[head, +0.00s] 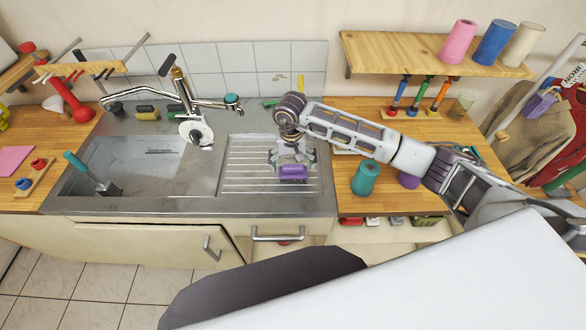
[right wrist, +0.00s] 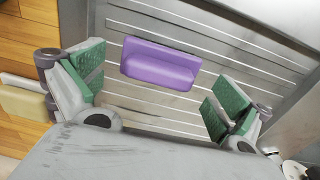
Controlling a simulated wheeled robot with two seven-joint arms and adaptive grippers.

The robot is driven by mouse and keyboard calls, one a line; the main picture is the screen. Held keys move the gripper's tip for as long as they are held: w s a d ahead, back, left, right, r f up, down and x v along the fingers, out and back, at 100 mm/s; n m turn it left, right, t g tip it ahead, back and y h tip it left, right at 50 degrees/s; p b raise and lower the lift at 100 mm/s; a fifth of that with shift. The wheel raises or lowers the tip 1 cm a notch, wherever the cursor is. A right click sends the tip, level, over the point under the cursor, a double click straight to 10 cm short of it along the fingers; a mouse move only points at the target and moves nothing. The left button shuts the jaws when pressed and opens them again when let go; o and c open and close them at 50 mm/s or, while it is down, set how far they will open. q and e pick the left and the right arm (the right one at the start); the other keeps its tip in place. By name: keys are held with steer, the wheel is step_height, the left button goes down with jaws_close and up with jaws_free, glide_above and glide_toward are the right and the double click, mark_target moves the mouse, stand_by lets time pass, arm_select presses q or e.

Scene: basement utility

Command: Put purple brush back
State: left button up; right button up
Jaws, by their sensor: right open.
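The purple brush (head: 292,173) is on the ribbed metal drainboard (head: 245,180) to the right of the sink basin. In the right wrist view the purple block (right wrist: 160,68) shows whole, with ribbed metal around it. My right gripper (head: 292,157) is over the drainboard, just behind the brush in the head view. In the right wrist view my right gripper (right wrist: 157,88) has its green-padded fingers wide apart. The brush appears beyond and between them, with nothing held. I cannot tell the height gap. My left gripper is not in view.
A tall tap (head: 185,95) stands behind the sink basin (head: 125,165). A teal cup (head: 365,178) and a purple cup (head: 409,181) stand on the right counter. Several small coloured items, including a red one (head: 350,221), sit on a ledge below it. A wooden shelf (head: 400,52) hangs above.

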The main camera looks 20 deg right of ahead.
mark_target(292, 166)
step_height(292, 166, up, 9)
steer(key=shift+w+a+f+b, duration=0.1)
steer(key=shift+b, duration=0.7)
steer(key=shift+r, duration=0.25)
